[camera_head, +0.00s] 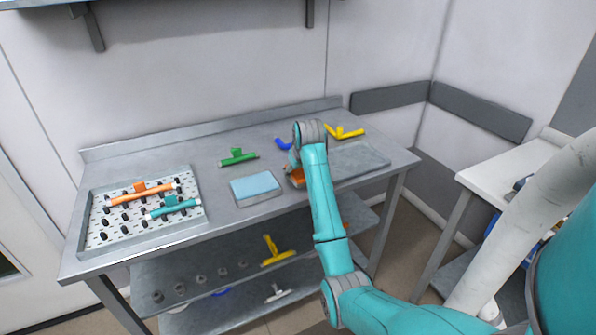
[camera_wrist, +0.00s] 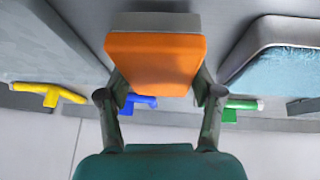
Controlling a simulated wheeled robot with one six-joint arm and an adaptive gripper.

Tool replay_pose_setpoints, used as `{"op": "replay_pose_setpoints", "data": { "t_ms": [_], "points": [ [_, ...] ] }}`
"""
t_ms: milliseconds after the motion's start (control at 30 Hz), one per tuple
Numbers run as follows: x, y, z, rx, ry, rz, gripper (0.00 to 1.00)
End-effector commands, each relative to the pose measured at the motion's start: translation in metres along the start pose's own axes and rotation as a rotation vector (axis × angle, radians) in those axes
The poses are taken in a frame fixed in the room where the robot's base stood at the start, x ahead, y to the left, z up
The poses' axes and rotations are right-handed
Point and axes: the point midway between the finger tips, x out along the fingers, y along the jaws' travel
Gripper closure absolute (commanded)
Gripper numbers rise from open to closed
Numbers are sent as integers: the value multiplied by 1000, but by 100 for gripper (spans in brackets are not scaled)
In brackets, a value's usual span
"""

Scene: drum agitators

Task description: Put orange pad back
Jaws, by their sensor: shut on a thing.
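The orange pad (camera_wrist: 155,62) is between the two fingers of my gripper (camera_wrist: 160,84) in the wrist view. My gripper is shut on it. A grey block (camera_wrist: 155,21) shows directly against the pad's far edge; I cannot tell whether the pad rests on it. In the head view a small part of the orange pad (camera_head: 297,177) shows beside my arm at the middle of the bench, and the rest is hidden.
A light-blue pad (camera_head: 255,185) on a grey block lies left of my gripper. A bare grey tray (camera_head: 362,160) is to the right. Green (camera_head: 238,157), blue (camera_head: 283,144) and yellow (camera_head: 344,132) agitators lie behind. A pegged tray (camera_head: 110,228) holds orange and teal agitators.

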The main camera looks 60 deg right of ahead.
Motion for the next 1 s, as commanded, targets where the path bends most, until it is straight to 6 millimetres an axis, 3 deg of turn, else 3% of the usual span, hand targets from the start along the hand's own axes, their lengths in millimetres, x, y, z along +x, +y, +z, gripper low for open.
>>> {"op": "replay_pose_setpoints", "data": {
  "t_ms": [800, 833, 933, 1000],
  "points": [
    [11, -1, 6, 0, 3, 1, 91],
    [11, -1, 6, 0, 2, 0, 33],
    [11, -1, 6, 0, 2, 0, 10],
    [11, -1, 6, 0, 2, 0, 10]
  ]
}}
